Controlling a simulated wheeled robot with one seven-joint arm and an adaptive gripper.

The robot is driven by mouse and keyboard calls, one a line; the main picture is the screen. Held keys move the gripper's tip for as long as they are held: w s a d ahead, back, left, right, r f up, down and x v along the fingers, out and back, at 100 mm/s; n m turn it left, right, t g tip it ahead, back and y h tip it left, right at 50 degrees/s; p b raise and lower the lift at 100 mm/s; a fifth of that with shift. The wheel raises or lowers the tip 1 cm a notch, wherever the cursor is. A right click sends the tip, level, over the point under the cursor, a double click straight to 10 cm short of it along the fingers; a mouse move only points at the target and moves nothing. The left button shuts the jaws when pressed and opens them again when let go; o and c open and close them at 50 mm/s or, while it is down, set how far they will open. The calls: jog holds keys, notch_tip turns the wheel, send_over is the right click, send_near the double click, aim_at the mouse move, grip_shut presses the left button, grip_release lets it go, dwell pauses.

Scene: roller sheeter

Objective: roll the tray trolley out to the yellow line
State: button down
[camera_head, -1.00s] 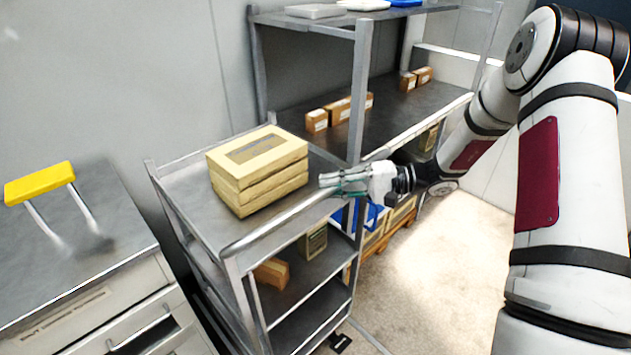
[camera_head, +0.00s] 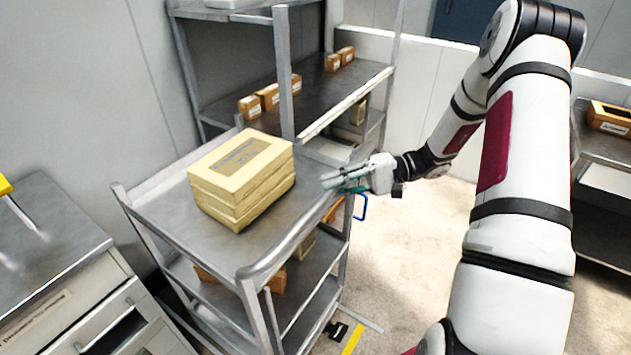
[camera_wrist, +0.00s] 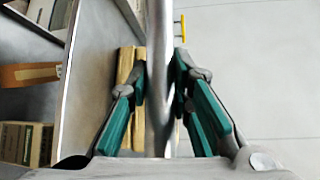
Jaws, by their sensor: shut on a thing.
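The tray trolley (camera_head: 160,213) is a grey metal cart with several shelves. It stands left of centre in the head view, with a stack of cream boxes (camera_head: 243,180) on its top. My gripper (camera_head: 335,182) is at the right end of the trolley's push bar (camera_head: 300,232). In the wrist view the bar (camera_wrist: 159,70) runs between the two green-padded fingers (camera_wrist: 158,85), and they are shut on it. A short piece of the yellow line (camera_head: 352,340) shows on the floor at the bottom, beside a trolley wheel (camera_head: 336,329).
A metal shelf rack (camera_head: 285,75) with small brown boxes stands behind the trolley. A drawer cabinet (camera_head: 50,240) is close on the left. Another rack (camera_head: 600,165) stands at the far right. The pale floor (camera_head: 400,250) right of the trolley is clear.

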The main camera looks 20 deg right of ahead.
jog(key=s+d+p, duration=0.2)
jog(key=s+d, duration=0.4)
jog(key=s, duration=0.3)
jog(key=shift+s+d+f, duration=0.15)
jog(key=shift+s, duration=0.05)
jog(key=c, duration=1.4)
grip_release()
jog(key=shift+c, duration=0.2)
jog(key=v, duration=1.2)
